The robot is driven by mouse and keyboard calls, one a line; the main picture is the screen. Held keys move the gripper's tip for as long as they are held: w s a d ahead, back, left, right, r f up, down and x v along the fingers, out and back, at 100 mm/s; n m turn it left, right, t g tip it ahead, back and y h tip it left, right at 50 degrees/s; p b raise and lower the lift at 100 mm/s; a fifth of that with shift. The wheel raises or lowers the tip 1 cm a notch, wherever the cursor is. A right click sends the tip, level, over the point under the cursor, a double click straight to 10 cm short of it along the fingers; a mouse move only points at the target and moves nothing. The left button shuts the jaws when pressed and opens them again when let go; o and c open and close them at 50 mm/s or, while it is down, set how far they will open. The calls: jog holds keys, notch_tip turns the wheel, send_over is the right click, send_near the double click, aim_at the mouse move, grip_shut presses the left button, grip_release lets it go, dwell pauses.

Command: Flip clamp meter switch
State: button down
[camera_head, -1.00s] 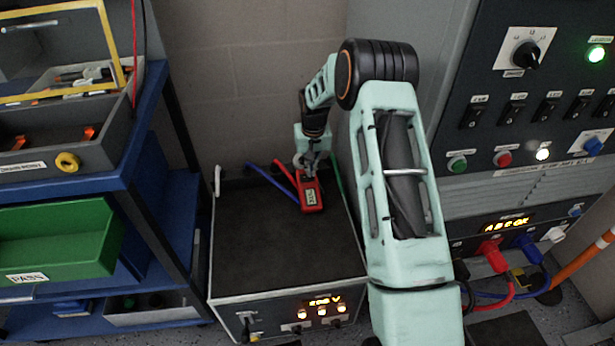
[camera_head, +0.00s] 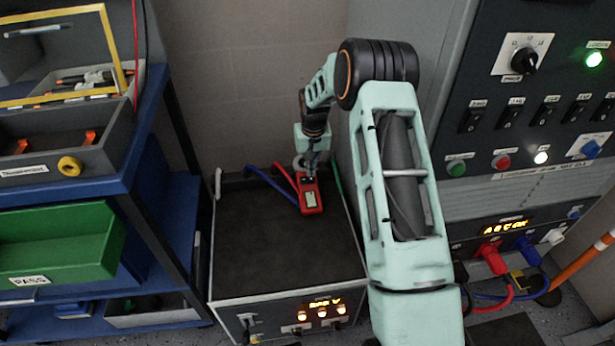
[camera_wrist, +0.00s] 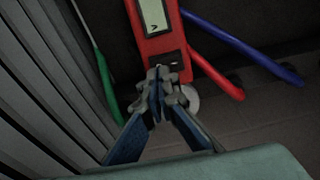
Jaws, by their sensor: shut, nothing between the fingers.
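The red clamp meter (camera_head: 311,196) lies on the dark top of the transformer box (camera_head: 270,245), near its back edge. In the wrist view the meter (camera_wrist: 161,45) shows its pale display and a dark switch area just beyond my fingertips. My gripper (camera_head: 308,172) is at the far end of the meter; in the wrist view my gripper (camera_wrist: 158,78) is shut with nothing held. Its tips overlap the meter's end by the switch; I cannot tell whether they touch it. A pale round part (camera_wrist: 192,104) shows beside the fingers.
The control cabinet (camera_head: 530,130) stands right, and a blue shelf cart (camera_head: 165,185) with bins stands left. The front of the box top is clear.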

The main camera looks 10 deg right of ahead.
aim_at(311, 179)
jog(key=shift+r+p, duration=1.35)
jog(key=shift+r, duration=1.2)
